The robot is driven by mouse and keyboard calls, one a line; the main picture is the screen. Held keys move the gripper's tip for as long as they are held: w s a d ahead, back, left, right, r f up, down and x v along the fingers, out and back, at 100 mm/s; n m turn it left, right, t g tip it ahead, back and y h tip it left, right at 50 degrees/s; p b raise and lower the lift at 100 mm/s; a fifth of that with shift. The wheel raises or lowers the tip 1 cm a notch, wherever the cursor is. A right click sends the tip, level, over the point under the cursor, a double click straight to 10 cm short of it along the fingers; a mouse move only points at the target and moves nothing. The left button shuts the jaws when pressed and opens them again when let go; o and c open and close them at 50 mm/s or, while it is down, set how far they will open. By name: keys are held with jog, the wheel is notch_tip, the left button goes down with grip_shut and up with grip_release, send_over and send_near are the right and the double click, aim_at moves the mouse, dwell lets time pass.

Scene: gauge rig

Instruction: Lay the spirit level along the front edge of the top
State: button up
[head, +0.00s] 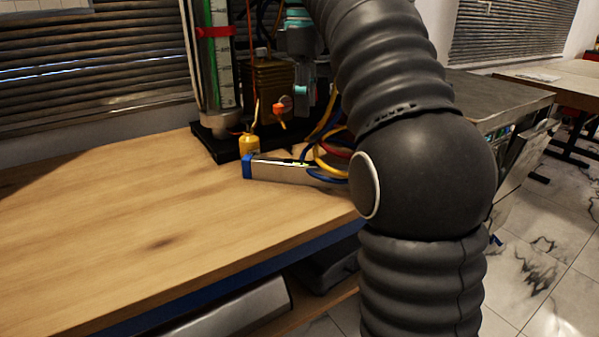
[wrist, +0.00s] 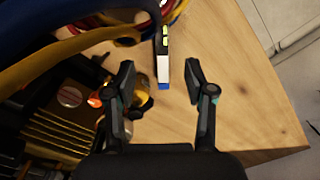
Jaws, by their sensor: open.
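The spirit level (head: 290,172) is a silver bar with a blue end cap. It lies on the wooden top (head: 150,215), in front of the rig's base, with its right end hidden behind my arm. In the wrist view the level (wrist: 163,55) points toward me, its blue end between the lines of my fingers. My gripper (wrist: 160,72) is open with nothing between the pads; the level appears below and beyond it. In the head view my gripper (head: 302,100) hangs above the back of the top, partly hidden by my arm.
Coiled blue, red and yellow hoses (head: 331,152) lie beside the level's far end. The front and left of the top are clear.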

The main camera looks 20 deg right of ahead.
aim_at(302, 163)
notch_tip(302, 163, down, 8)
jog(key=b, duration=0.3)
jog(key=shift+f, duration=0.1)
jog(key=shift+a+f+b, duration=0.2)
jog(key=shift+f+b, duration=0.15)
jog(key=shift+f, duration=1)
jog(key=shift+a+f+b, duration=0.15)
jog(key=shift+f+b, duration=0.2)
jog(key=shift+f, duration=0.95)
grip_shut()
